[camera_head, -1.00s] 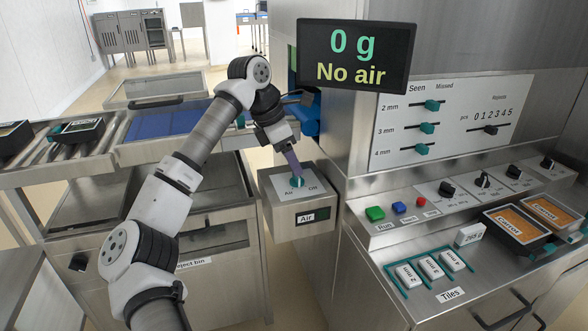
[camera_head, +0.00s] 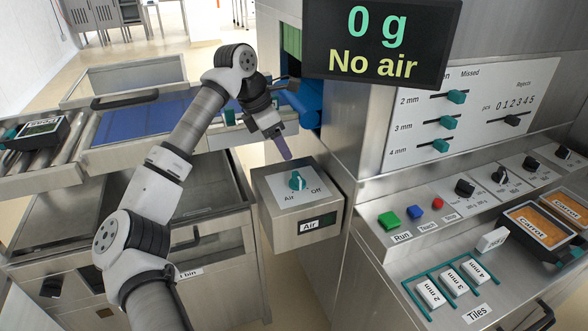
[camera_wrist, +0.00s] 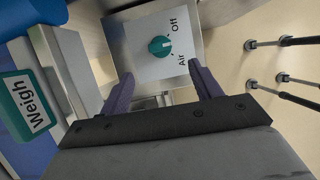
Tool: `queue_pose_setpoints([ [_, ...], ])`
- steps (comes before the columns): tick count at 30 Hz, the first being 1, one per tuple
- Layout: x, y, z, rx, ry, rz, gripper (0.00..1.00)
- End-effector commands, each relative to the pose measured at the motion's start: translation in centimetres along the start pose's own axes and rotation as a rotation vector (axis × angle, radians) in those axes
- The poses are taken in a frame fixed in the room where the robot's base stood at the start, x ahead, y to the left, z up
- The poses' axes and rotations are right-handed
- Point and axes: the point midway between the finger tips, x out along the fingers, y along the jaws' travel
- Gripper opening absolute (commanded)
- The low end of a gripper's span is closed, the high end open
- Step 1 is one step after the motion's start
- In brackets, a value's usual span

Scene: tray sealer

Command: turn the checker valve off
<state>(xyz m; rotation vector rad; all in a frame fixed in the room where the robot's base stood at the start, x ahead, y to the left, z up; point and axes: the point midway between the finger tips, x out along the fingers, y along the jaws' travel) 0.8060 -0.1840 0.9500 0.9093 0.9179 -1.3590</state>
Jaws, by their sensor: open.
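The checker valve is a teal knob (camera_head: 297,181) on the pale top plate of a steel box marked "Air" (camera_head: 270,215). Its plate carries the words "Air" and "Off". The knob also shows in the wrist view (camera_wrist: 159,46), uncovered, beyond the fingers; I cannot tell for sure which word it points to. My gripper (camera_head: 284,155) is above and a little left of the knob in the head view, apart from it. In the wrist view, its two purple fingers (camera_wrist: 160,80) are spread with nothing between them. The screen (camera_head: 380,42) reads "0 g" and "No air".
A control panel with a green Run button (camera_head: 389,220) and dark knobs stands to the right. A blue conveyor belt (camera_head: 140,122) and reject bin are to the left. A teal "Weigh" sign (camera_wrist: 28,104) shows in the wrist view. Space directly above the valve box is free.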

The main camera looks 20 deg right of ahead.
Motion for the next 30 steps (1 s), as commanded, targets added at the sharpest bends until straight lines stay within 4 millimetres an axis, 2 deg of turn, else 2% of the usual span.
queue_pose_setpoints([
  [3,2.7,-0.1,0.0,0.000,-0.001,-0.005,0.64],
  [9,6.9,-0.1,0.1,0.000,-0.002,-0.005,0.64],
  [15,9.7,0.0,0.0,-0.002,-0.001,-0.003,0.64],
  [21,10.9,0.0,0.0,-0.001,0.000,-0.001,0.64],
  [28,10.9,0.0,0.0,-0.001,0.000,-0.001,0.64],
  [30,10.9,0.0,0.0,-0.001,0.000,-0.001,0.57],
])
